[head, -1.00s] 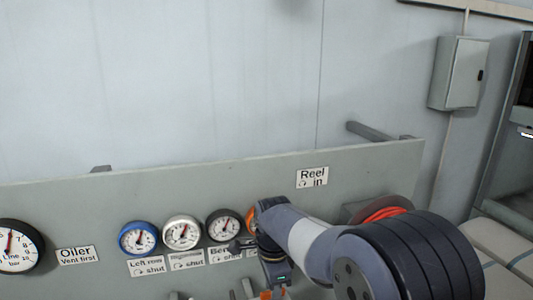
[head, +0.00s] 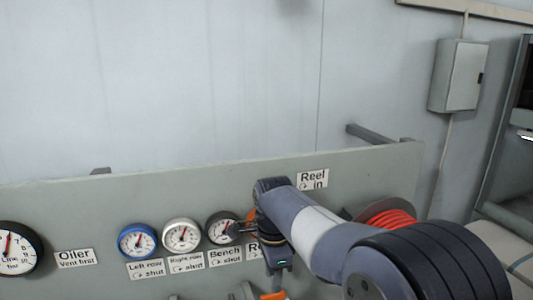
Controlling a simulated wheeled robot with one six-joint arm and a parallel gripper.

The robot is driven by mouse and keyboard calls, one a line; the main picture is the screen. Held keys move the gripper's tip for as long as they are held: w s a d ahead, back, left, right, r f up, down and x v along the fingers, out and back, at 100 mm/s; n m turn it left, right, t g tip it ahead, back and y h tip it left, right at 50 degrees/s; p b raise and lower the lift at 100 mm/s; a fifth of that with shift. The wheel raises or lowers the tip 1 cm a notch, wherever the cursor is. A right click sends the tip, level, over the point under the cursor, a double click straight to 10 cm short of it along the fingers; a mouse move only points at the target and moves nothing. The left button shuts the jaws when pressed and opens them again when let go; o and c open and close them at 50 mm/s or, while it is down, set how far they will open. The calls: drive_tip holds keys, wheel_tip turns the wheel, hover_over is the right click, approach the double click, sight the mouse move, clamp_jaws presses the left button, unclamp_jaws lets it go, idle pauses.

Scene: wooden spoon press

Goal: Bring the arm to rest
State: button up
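My arm reaches in from the lower right of the head view, in front of the grey panel (head: 170,195). Its wrist (head: 275,225) hangs at the panel's lower middle, below and left of the "Reel in" label (head: 313,179). The fingers of my gripper are not clearly visible, so I cannot tell whether they are open or shut, or whether they hold anything. An orange gauge is mostly hidden behind my wrist.
The panel carries a blue gauge (head: 137,241), a white gauge (head: 181,235), a dark gauge (head: 222,228) and a large line gauge (head: 15,248). An orange hose reel (head: 390,219) is partly behind my arm. A grey wall box (head: 459,76) hangs at upper right.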

wheel_tip(320, 180, down, 6)
drive_tip(key=shift+s+r, duration=0.1)
drive_tip(key=shift+r, duration=0.15)
drive_tip(key=shift+r+n, duration=0.1)
drive_tip(key=shift+n, duration=0.3)
drive_tip(key=n, duration=0.3)
drive_tip(key=shift+b, duration=0.4)
drive_tip(key=n+b, duration=0.1)
drive_tip(key=n, duration=0.4)
drive_tip(key=shift+r+n+b, duration=0.1)
drive_tip(key=shift+n+b, duration=0.25)
drive_tip(key=shift+n, duration=0.05)
